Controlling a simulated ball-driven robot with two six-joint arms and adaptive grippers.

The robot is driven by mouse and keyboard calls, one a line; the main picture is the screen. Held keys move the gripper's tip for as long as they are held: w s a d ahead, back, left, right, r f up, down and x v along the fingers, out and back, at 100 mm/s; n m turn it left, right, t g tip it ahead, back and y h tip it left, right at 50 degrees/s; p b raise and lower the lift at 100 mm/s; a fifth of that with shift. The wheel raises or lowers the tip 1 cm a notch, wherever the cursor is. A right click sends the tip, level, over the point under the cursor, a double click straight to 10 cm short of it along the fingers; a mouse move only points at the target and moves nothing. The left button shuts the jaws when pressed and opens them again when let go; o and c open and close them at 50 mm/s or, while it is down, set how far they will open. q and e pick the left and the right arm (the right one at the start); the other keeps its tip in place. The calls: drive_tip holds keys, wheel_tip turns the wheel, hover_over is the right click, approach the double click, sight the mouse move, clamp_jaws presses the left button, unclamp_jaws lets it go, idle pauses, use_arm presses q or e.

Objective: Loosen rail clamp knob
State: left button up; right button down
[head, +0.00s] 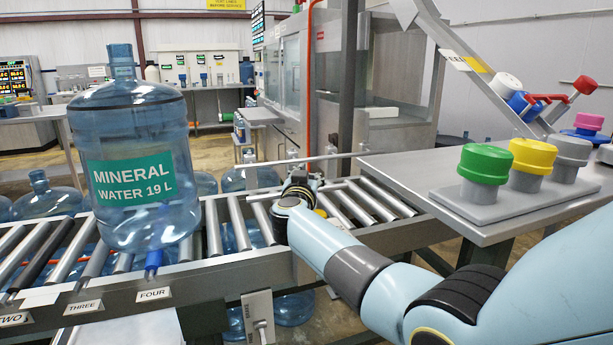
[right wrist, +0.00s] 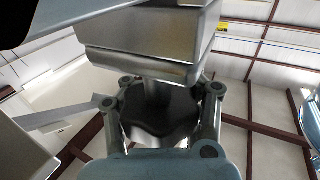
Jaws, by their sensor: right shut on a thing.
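The knob sits below a metal block (right wrist: 145,45), seen from underneath. In the head view the gripper and arm hide the knob, so how far it is turned cannot be told. My left gripper is in neither view.
A large blue water jug (head: 135,150) stands upright on the rollers (head: 213,228) to the left. A steel side table (head: 410,170) on the right holds a grey block with green (head: 486,164), yellow (head: 532,155) and grey caps. Several more jugs stand behind and below the conveyor.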

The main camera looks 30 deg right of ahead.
drive_tip(key=c, duration=1.1)
unclamp_jaws()
drive_tip(key=shift+s+a+f, duration=0.2)
drive_tip(key=shift+s+a, duration=0.1)
drive_tip(key=shift+s, duration=0.05)
drive_tip(key=shift+o, duration=1.2)
drive_tip(key=shift+w+d+r, duration=0.1)
drive_tip(key=shift+w, duration=0.15)
drive_tip(key=v, duration=1.2)
